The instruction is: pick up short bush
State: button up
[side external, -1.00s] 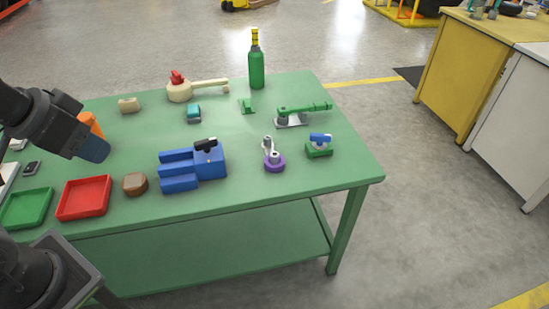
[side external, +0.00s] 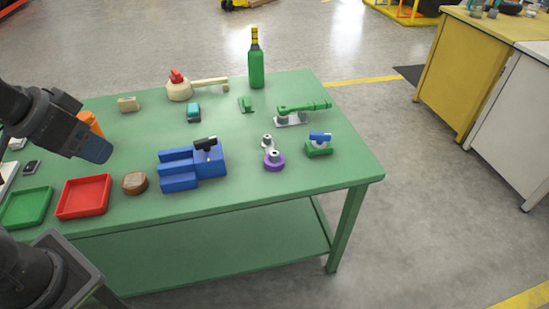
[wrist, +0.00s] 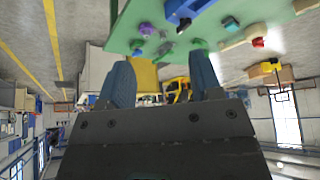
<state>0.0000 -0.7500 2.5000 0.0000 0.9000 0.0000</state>
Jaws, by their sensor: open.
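Two small grey metal cylinder pieces stand right of the blue vise. One, a grey piece (side external: 267,142), is at the back; the other sits on a purple round base (side external: 275,163) in front. I cannot tell for sure which is the short bush. The purple base also shows small in the wrist view (wrist: 146,29). My gripper is far left of both pieces.
The blue vise (side external: 178,182) stands between my gripper and the grey pieces. A green bottle (side external: 256,68) stands upright at the back. The table (side external: 330,170) is bare at front right.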

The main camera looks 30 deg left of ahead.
jog(key=w+d+r+m+g, duration=0.1)
jog(key=w+r+m, duration=0.1)
jog(key=w, duration=0.4)
jog(key=w+d+r+m, duration=0.1)
jog(key=w+r, duration=0.1)
jog(key=w, duration=0.5)
jog(key=m+g+h, duration=0.1)
jog(key=m+g, duration=0.3)
jog(key=m, duration=0.4)
send_over(274, 153)
jog(key=f, duration=2.7)
jog(key=shift+s+a+f, duration=0.1)
jog(key=shift+s+f, duration=0.05)
jog(key=shift+s, duration=0.15)
jog(key=shift+w+f, duration=0.15)
jog(key=shift+f, duration=1.3)
jog(key=shift+w+f, duration=0.15)
jog(key=shift+f, duration=1.25)
jog(key=c, duration=1)
